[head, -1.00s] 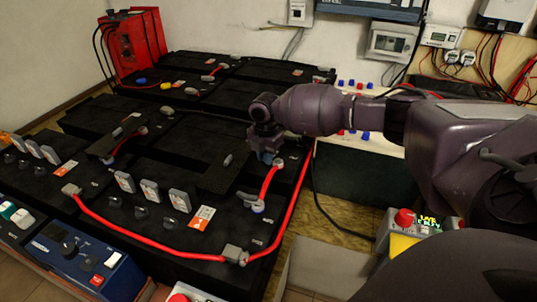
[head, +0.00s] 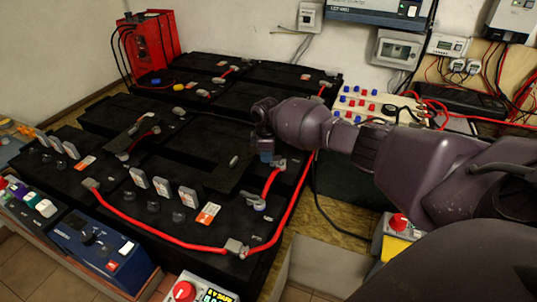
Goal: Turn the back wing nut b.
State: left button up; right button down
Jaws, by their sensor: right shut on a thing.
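My right gripper (head: 266,157) points down at the back edge of the front battery block (head: 215,240). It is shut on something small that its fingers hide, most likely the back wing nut. Just right of the fingers is the grey lug (head: 280,164) at the back end of a short red cable (head: 271,182). The cable runs forward to another grey terminal clamp (head: 255,204). My left gripper is not in view.
A long red cable (head: 160,235) crosses the front of the batteries to a grey clamp (head: 234,246). Upright grey pieces (head: 163,187) stand on the front battery. A blue device (head: 100,250) is at front left. A panel with coloured knobs (head: 360,103) lies behind my right arm.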

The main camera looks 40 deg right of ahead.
jog(key=m, duration=0.3)
jog(key=shift+w+d+p, duration=0.15)
jog(key=shift+p, duration=0.25)
jog(key=shift+d+m, duration=0.1)
jog(key=shift+m, duration=0.5)
jog(key=c, duration=1.4)
grip_release()
jog(key=shift+c, duration=0.2)
jog(key=shift+w+r, duration=0.1)
